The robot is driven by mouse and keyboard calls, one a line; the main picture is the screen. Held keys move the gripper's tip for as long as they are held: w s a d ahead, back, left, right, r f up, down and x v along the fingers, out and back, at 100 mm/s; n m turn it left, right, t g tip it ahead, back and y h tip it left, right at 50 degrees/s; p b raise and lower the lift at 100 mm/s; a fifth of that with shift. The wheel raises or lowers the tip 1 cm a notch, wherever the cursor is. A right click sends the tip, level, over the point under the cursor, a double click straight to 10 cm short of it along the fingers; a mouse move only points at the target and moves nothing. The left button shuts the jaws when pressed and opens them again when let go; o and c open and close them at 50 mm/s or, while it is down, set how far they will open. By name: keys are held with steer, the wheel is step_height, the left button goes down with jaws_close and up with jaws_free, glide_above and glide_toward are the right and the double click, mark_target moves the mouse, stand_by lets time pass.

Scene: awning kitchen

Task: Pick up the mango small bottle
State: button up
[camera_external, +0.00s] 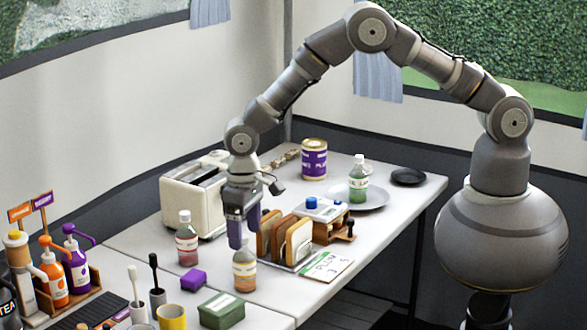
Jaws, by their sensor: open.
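A small bottle with orange-tan contents and a pale label, which looks like the mango small bottle (244,276), stands upright near the table's front edge. Its label is too small to read. My gripper (244,236) points down with its purple fingers apart, just above and slightly behind this bottle in the picture. The fingers overlap the bottle's top, so its cap is hidden. I cannot tell whether they touch it. Nothing is seen held between the fingers.
A red-filled bottle (187,243) stands to the left, and a toast rack (292,242) is close on the right. A toaster (190,200) is behind. A purple box (194,280) and a green box (221,311) lie in front. A green bottle (358,182) stands farther back.

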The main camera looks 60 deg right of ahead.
mark_target(241, 254)
steer(key=f, duration=0.1)
steer(key=f+b, duration=0.1)
steer(key=f, duration=0.3)
steer(key=shift+w+a+f+b, duration=0.15)
steer(key=shift+a+f+b, duration=0.1)
steer(key=shift+b, duration=0.15)
steer(key=shift+r, duration=0.15)
steer(key=shift+c, duration=0.2)
steer(key=c, duration=1.4)
